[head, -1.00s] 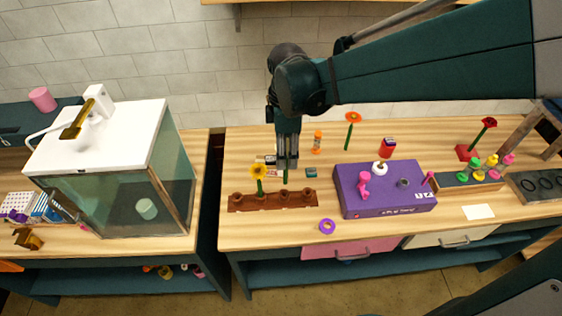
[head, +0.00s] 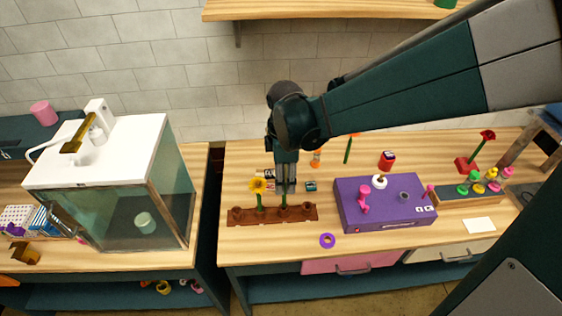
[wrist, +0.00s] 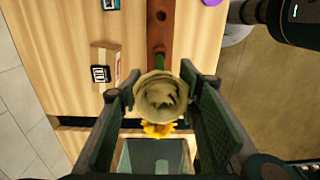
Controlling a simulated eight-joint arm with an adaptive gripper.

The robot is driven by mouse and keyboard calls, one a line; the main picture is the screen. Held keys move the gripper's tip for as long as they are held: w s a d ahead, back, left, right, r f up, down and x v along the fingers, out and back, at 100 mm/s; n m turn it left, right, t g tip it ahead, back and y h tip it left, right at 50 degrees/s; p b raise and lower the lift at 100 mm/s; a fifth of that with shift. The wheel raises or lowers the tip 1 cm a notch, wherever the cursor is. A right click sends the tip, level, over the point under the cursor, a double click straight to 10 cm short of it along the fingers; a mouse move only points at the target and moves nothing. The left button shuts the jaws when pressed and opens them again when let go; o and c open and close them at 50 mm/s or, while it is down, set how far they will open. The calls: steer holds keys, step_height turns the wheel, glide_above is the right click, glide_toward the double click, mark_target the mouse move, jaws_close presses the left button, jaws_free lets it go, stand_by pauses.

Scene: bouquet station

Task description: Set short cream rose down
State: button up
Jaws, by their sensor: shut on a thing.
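My gripper (head: 286,188) is shut on the short cream rose, just above the brown rack (head: 304,213). The cream bloom (wrist: 161,97) sits between the two fingers in the wrist view. In the head view the fingers hide the bloom, and only the green stem (head: 284,201) shows below them. The stem is upright and its lower end meets the rack at a middle hole; I cannot tell how deep it is. A yellow flower (head: 258,186) stands in the rack just to the left; its petals (wrist: 158,130) show below the rose in the wrist view.
A glass tank (head: 110,190) stands to the left, across a gap.

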steer(key=shift+f, duration=0.3)
steer(key=shift+f, duration=2.25)
steer(key=o, duration=0.8)
steer(key=shift+o, duration=0.2)
steer(key=shift+r, duration=0.25)
steer(key=shift+r, duration=5.95)
